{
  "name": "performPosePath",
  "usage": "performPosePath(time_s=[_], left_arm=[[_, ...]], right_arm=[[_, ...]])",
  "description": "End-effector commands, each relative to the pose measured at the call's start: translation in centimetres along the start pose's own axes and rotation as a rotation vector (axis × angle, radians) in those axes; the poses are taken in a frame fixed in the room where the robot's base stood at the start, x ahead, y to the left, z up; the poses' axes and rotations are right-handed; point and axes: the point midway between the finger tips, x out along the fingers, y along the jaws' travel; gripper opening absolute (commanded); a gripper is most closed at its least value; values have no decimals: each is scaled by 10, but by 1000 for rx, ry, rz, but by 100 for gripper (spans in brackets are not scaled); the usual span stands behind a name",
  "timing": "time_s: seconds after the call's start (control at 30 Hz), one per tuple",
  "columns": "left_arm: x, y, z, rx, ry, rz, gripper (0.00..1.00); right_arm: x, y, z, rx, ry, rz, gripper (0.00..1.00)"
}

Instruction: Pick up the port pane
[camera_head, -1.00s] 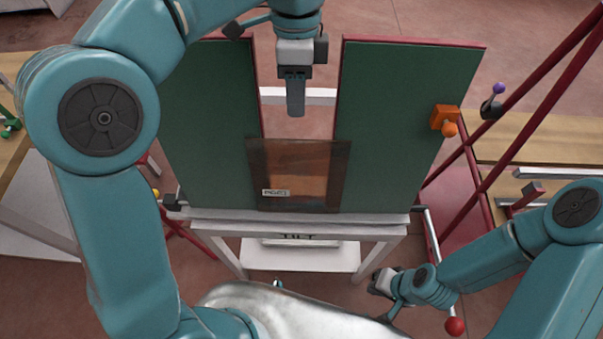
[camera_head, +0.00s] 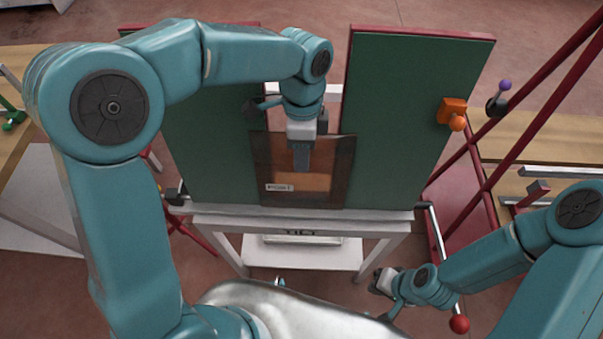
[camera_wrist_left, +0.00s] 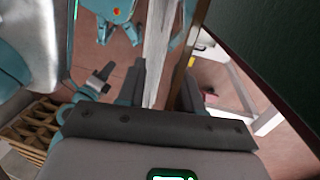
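The port pane (camera_head: 326,165) is a brown see-through sheet with dark side bands and a small white label. It stands against the green boards, its lower edge on the white ledge. My left gripper (camera_head: 302,166) points down in front of the pane's upper middle in the head view. In the left wrist view my left gripper's fingers (camera_wrist_left: 158,88) are apart, with a thin brown edge of the pane (camera_wrist_left: 186,58) running between them. I see no contact with it. My right gripper (camera_head: 384,281) is low on the right, away from the pane, too small to read its opening.
Green boards stand left (camera_head: 210,155) and right (camera_head: 400,120) with a gap between them. A white ledge (camera_head: 300,213) runs below. Red slanting bars (camera_head: 545,115) and a wooden table (camera_head: 530,135) are at the right.

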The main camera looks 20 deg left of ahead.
Motion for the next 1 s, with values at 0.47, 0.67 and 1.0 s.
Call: performPosePath(time_s=[0.47,0.67,1.0], left_arm=[[0,0,0,0,0,0,0],[0,0,0,0,0,-1,0],[-1,0,0,0,1,-2,0]], right_arm=[[0,0,0,0,0,0,0],[0,0,0,0,0,0,0],[0,0,0,0,0,0,0]])
